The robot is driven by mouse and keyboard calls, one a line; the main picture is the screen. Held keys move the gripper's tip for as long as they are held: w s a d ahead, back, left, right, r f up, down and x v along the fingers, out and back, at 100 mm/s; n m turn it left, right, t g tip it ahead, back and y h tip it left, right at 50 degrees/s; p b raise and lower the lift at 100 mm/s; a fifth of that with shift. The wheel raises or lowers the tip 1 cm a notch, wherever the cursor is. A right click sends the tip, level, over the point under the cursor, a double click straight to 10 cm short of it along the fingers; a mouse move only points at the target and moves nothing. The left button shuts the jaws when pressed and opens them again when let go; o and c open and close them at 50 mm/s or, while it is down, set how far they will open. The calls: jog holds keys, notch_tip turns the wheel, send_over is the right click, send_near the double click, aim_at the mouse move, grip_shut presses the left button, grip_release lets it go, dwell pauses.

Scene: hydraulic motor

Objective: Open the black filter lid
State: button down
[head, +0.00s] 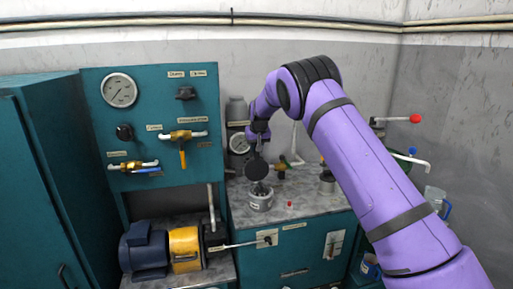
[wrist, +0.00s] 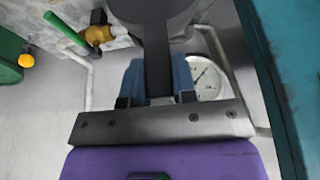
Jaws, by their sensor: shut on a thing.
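The black filter lid (head: 257,168) shows as a dark round disc just above a short silver filter housing (head: 260,202) on the grey worktop. Dark parts show at the housing's top, too small to make out. My gripper (head: 258,143) is above the lid, pointing down. In the wrist view my gripper (wrist: 158,85) has its blue fingers on both sides of a dark grey handle (wrist: 157,60), shut on it. This handle widens into a rounded dark part at the top of that view.
A pressure gauge (head: 239,144) and a grey cylinder stand close behind my gripper. A teal panel (head: 150,120) with valves rises at left. A blue and yellow motor (head: 160,248) sits lower left. A red-tipped lever (head: 414,119) is at right.

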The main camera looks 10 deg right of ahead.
jog(key=c, duration=0.9)
grip_release()
jog(key=v, duration=1)
jog(key=shift+s+r, duration=0.15)
jog(key=shift+r, duration=0.2)
